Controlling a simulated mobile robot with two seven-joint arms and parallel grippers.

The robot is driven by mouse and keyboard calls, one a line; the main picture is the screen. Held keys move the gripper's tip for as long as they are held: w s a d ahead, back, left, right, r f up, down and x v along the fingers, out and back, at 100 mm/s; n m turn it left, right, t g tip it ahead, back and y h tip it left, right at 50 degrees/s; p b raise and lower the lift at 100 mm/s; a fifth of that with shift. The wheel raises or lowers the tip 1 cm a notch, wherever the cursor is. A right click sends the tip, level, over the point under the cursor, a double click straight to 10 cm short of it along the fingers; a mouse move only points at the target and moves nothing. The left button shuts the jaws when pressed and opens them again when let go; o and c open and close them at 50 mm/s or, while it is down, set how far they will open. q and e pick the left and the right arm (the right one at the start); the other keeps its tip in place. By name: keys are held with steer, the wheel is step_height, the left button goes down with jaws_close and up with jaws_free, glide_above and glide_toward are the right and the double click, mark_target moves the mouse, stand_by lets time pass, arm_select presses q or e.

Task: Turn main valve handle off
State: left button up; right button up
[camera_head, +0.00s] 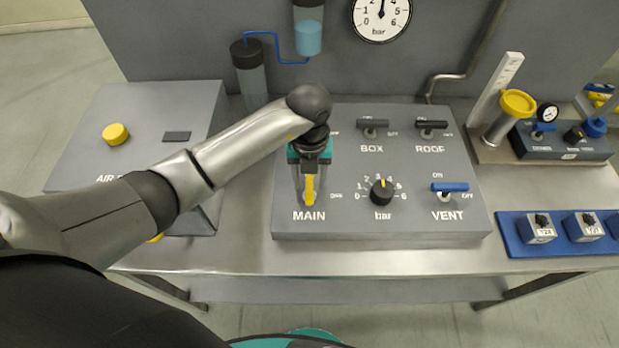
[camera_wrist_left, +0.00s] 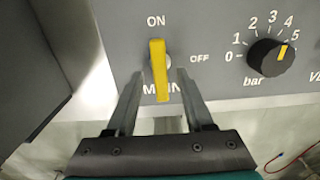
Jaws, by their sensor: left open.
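The main valve handle (camera_head: 310,190) is a yellow lever above the MAIN label on the grey control panel (camera_head: 255,228). In the left wrist view the handle (camera_wrist_left: 159,70) stands upright in the picture, its upper end toward ON; OFF is to its right. My left gripper (camera_head: 310,199) is over the handle and hides part of it and its ON label in the head view. In the left wrist view the gripper (camera_wrist_left: 159,74) is open, one finger on each side of the handle, with visible gaps. My right gripper is not in view.
The BOX switch (camera_head: 371,126), ROOF switch (camera_head: 431,126), blue VENT switch (camera_head: 449,188) and black bar knob (camera_head: 381,192) share the panel. A grey box with a yellow button (camera_head: 115,133) stands left. A blue tray (camera_head: 514,245) lies right.

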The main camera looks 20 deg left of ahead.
arm_select(q)
steer(key=shift+f, duration=0.35)
steer(key=shift+c, duration=0.4)
jaws_close()
